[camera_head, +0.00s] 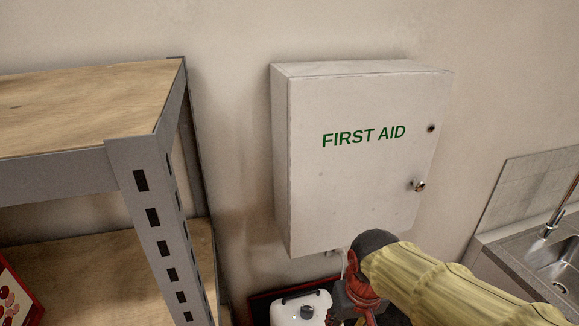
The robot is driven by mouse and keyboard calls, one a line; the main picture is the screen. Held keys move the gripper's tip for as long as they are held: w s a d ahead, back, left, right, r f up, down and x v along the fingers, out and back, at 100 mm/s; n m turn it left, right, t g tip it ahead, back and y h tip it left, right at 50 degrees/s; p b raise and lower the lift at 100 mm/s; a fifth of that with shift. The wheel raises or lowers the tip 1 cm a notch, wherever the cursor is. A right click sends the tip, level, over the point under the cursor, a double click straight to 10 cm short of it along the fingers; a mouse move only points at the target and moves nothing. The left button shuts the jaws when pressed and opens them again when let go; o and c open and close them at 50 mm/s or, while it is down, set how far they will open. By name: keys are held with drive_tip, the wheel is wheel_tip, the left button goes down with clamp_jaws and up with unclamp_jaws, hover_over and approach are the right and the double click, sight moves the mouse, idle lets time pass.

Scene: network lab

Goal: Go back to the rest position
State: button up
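No purifier and no dial can be made out in the head view. What looks like my arm, in a yellow sleeve with a dark rounded end, comes in from the lower right. Below that end are red and dark parts, cut by the bottom edge of the picture. They may belong to my wrist or gripper, but no fingertips can be made out. A white container (300,308) with a dark round cap or knob stands just left of these parts, cut by the bottom edge. I cannot tell what it is.
A white first aid cabinet (352,205) hangs shut on the wall above the arm. A grey metal shelf with wooden boards (75,103) stands at left, with a red box (14,300) on its lower board. A sink (562,268) is at right.

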drive_tip(key=s+d+f+m+t+b, duration=0.1)
drive_tip(key=s+d+f+t+b, duration=0.3)
drive_tip(key=s+d+b, duration=0.3)
drive_tip(key=s+b, duration=0.1)
drive_tip(key=b, duration=0.2)
drive_tip(key=shift+f+m+b, duration=0.25)
drive_tip(key=shift+m+b, duration=0.05)
drive_tip(key=shift+b, duration=0.1)
drive_tip(key=shift+s, duration=0.1)
